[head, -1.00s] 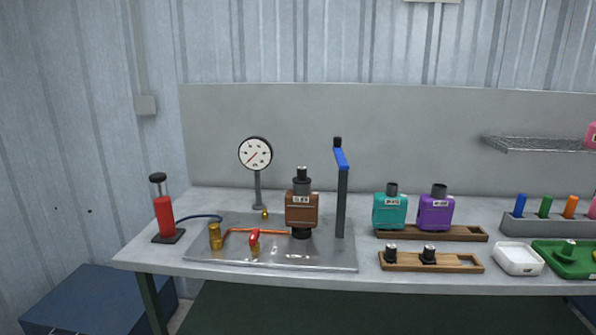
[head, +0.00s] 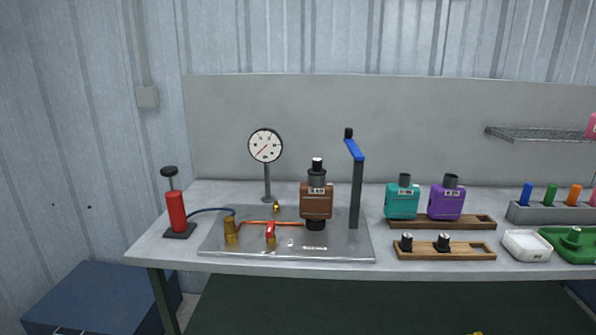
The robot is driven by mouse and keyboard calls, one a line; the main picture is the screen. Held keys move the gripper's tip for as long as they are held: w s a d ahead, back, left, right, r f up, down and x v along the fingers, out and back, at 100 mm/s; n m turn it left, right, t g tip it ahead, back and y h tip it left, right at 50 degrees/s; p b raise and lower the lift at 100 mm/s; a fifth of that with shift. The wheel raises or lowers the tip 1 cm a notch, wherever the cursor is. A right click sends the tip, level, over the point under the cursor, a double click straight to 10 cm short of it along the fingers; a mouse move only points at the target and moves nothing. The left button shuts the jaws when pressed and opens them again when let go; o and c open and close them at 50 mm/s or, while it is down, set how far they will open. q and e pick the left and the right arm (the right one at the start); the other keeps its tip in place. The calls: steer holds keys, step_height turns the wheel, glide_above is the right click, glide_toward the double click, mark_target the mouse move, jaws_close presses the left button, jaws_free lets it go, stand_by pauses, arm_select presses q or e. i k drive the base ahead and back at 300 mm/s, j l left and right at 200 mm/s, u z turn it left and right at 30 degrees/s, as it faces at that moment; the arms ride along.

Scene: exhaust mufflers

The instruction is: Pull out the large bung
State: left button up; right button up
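A brown muffler (head: 316,202) stands upright on the metal plate, its lower end in a black fitting (head: 315,224). A black bung with a pale top (head: 317,164) sits in the grey pipe at its upper end. Two more black bungs with pale tops, one at left (head: 406,241) and one at right (head: 443,242), stand in the front wooden rack (head: 470,256), whose right end is empty. The pictures do not settle which bung is the large one. Neither of my grippers can be made out in the head view.
A blue-handled lever post (head: 356,190) stands close right of the brown muffler. A gauge (head: 265,146), red pump (head: 176,212) and red-handled valve (head: 270,233) are left. Teal (head: 402,203) and purple (head: 446,203) mufflers stand right. A small yellow patch (head: 477,333) shows at the bottom edge, unclear.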

mark_target(317, 170)
steer(key=i+z, duration=0.35)
steer(key=i+j+z, duration=0.1)
steer(key=z, duration=0.25)
steer(key=i+j+z, duration=0.2)
steer(key=z, duration=0.15)
steer(key=i, duration=0.1)
